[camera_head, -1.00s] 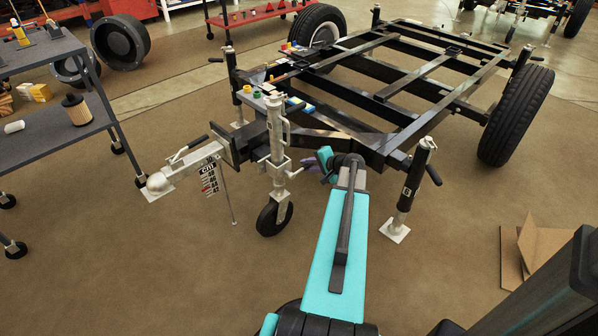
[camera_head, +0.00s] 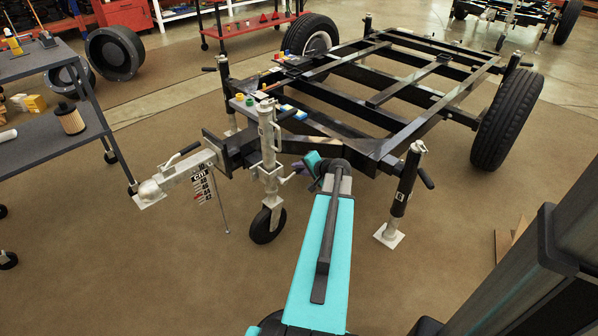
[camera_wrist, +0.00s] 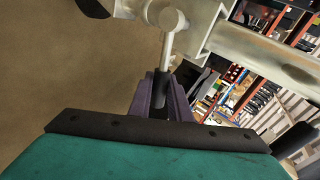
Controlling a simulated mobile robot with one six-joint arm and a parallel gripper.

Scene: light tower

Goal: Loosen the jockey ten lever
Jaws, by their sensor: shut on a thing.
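The jockey wheel is a pale metal post (camera_head: 267,140) with a black wheel (camera_head: 266,226), standing upright at the trailer's drawbar. Its clamp (camera_head: 267,177) sits partway up the post. In the wrist view the clamp lever (camera_wrist: 167,52) is a pale metal rod running from a round boss to a dark end between my fingers. My gripper (camera_wrist: 161,96), with purple fingers, is shut on that dark end. In the head view my gripper (camera_head: 300,168) is small and partly hidden by my wrist, just right of the clamp.
The black trailer frame (camera_head: 395,108) spreads behind the clamp. A support leg (camera_head: 402,195) stands close right of my arm. The hitch coupling (camera_head: 178,176) is at left. A grey shelf cart (camera_head: 45,145) is farther left. The front floor is clear.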

